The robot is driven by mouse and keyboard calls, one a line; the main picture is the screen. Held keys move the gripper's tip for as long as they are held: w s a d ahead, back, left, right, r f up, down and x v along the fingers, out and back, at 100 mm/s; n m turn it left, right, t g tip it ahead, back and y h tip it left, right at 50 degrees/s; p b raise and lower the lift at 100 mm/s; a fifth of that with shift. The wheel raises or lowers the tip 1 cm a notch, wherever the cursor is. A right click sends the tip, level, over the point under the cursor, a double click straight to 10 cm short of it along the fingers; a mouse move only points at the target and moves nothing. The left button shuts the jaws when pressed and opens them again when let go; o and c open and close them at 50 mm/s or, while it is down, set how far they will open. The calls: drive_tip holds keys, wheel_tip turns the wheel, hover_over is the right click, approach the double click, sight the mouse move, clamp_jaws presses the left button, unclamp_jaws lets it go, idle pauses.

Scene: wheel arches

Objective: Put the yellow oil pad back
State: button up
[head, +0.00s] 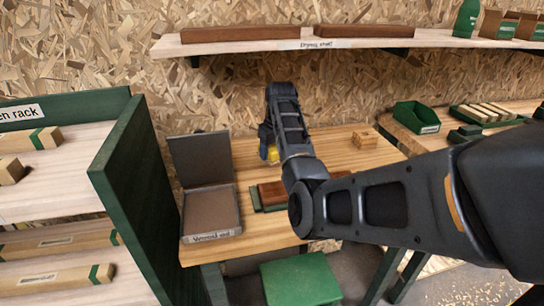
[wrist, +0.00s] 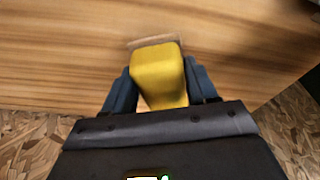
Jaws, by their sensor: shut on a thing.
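The yellow oil pad (wrist: 157,72) is a yellow block with a tan layer along its far edge in the wrist view. My gripper (wrist: 160,88) has its two dark blue fingers on either side of the pad and is shut on it. In the head view a small bit of the yellow pad (head: 273,158) shows at my gripper (head: 268,152), over the back of the wooden table (head: 328,147). My arm hides part of the table. An open hinged grey box (head: 184,217) with a brown inside and a label on its front stands at the table's left.
A brown block on a green base (head: 272,194) lies right of the box, partly behind my arm. A small wooden block (head: 365,138) and a green bin (head: 415,118) are further right. A green rack side (head: 140,200) rises at left. The drying shelf (head: 350,40) runs above.

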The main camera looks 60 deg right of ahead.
sight(273, 148)
drive_tip(key=shift+s+x, duration=0.2)
drive_tip(key=shift+x, duration=1)
drive_tip(key=shift+w+f+p, duration=0.1)
drive_tip(key=shift+f+p, duration=0.2)
drive_tip(key=shift+f, duration=0.05)
drive_tip(key=o, duration=1.4)
drive_tip(key=shift+f, duration=0.1)
drive_tip(key=shift+b+v, duration=0.3)
drive_tip(key=shift+v, duration=3.6)
